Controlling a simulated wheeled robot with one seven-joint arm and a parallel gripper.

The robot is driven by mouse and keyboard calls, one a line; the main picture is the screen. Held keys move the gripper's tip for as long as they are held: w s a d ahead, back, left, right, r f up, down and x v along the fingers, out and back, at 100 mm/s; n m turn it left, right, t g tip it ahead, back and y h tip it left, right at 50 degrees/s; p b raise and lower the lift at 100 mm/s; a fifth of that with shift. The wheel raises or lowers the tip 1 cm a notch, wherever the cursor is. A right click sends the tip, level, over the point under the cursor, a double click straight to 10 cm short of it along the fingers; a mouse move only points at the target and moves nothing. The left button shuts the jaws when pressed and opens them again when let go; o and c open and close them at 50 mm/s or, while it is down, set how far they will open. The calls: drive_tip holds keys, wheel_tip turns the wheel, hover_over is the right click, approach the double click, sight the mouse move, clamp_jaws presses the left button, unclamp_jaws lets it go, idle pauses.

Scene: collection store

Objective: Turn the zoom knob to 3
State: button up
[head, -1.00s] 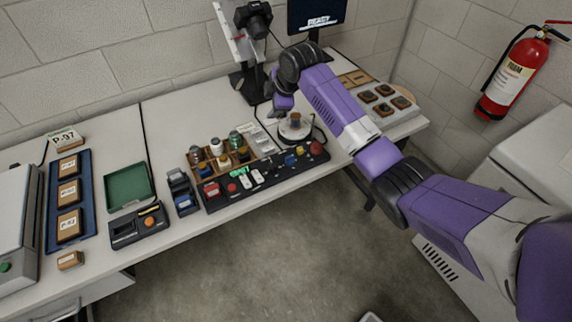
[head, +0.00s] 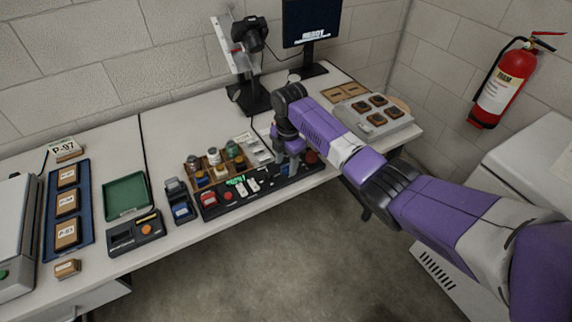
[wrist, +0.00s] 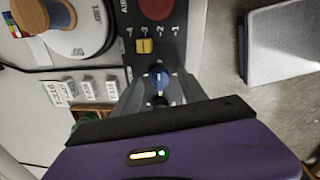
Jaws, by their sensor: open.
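The dark control panel (head: 232,205) runs along the front of the table. In the wrist view, a blue knob (wrist: 158,77) with a pale pointer line stands on the panel (wrist: 172,55). My gripper (wrist: 158,92) is open, with one finger on each side of the blue knob; I cannot tell whether they touch it. A yellow control (wrist: 143,46) sits beyond it beside small printed numbers. Which control is labelled zoom is not readable. In the head view my gripper (head: 290,162) is low over the panel's right part and hides the knobs there.
A red button (wrist: 157,6) lies beyond the yellow control. A white round stand (wrist: 82,38) with a wooden spool is close by at the left. Several small bottles in a wooden rack (head: 186,164) stand behind the panel. A camera stand (head: 256,97) rises at the back.

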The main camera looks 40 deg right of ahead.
drive_tip(key=shift+f, duration=0.7)
clamp_jaws()
drive_tip(key=shift+m, duration=0.3)
